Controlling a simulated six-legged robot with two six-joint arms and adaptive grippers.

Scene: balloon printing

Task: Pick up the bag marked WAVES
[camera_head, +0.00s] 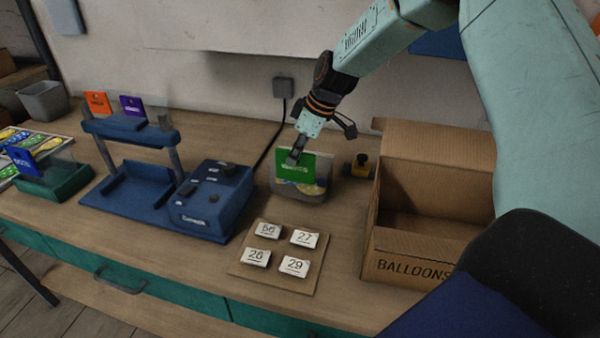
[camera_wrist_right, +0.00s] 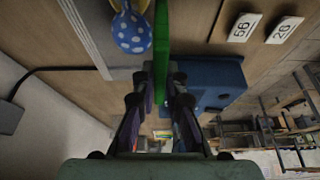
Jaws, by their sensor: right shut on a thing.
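The bag (camera_head: 311,191) has a green header card (camera_head: 308,168) with white lettering that looks like WAVES, though it is small and partly covered. Clear plastic with balloons shows below the card. It is upright on the bench, between the blue machine and the cardboard box. My right gripper (camera_head: 294,157) comes from above and is shut on the top of the green card. In the right wrist view the green card (camera_wrist_right: 161,45) is edge-on between the fingers (camera_wrist_right: 160,105), with a blue dotted balloon (camera_wrist_right: 131,32) beside it. My left gripper is not in view.
An open cardboard box (camera_head: 408,268) marked BALLOONS stands right of the bag. A blue machine (camera_head: 213,200) stands to the left. A board with number tags (camera_head: 275,257) lies in front. Orange (camera_head: 98,102), purple (camera_head: 132,105) and blue (camera_head: 22,162) cards are further left.

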